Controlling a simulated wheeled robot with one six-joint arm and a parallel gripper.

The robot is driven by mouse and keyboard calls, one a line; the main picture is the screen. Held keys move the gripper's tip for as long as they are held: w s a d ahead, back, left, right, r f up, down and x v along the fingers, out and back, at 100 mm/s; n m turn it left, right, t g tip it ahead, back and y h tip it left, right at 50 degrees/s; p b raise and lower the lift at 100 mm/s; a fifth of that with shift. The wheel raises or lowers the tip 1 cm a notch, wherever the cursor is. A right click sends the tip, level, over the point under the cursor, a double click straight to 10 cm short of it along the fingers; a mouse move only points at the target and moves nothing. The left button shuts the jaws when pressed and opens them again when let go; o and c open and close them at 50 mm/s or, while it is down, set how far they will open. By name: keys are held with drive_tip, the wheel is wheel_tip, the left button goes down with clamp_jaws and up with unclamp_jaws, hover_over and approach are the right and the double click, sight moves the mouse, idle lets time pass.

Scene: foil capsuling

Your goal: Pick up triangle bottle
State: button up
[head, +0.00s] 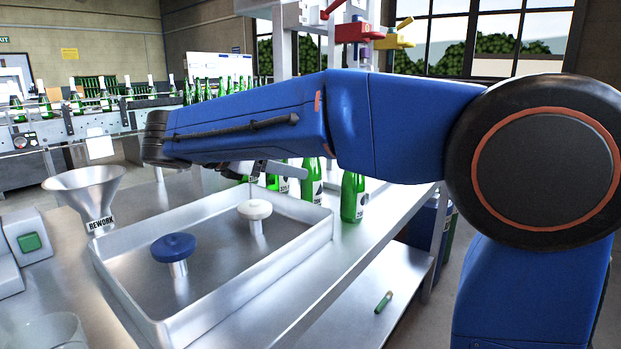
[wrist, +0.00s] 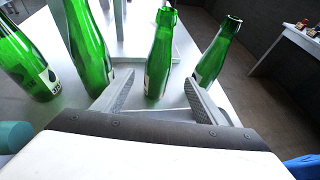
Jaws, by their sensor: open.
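Several green glass bottles with pale labels stand upright on the metal bench. In the head view, one (head: 353,197) stands at the bench's right edge and another (head: 312,182) stands to its left, partly behind my arm. I cannot make out a triangle on any label, so I cannot tell which is the triangle bottle. My gripper (wrist: 160,78) is open and empty. In the wrist view, a bottle (wrist: 161,52) stands ahead, roughly in line with the gap between the fingers. Another bottle (wrist: 217,52) leans in view past the right finger, and others (wrist: 88,45) stand left.
A metal tray (head: 318,238) on the bench holds a blue knob-topped post (head: 173,247) and a white one (head: 255,211). A funnel labelled REWORK (head: 85,185) stands left of it. A green cylinder (head: 383,302) lies on the lower shelf. A conveyor with bottles runs behind.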

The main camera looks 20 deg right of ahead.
sight(321, 178)
drive_tip(key=x, duration=0.8)
drive_tip(key=shift+d+f, duration=0.15)
drive_tip(key=shift+f+x, duration=0.1)
drive_tip(key=shift+x, duration=1.2)
drive_tip(key=shift+f+x, duration=0.15)
drive_tip(key=shift+x, duration=1.15)
drive_tip(key=shift+w, duration=0.1)
drive_tip(key=c, duration=1.3)
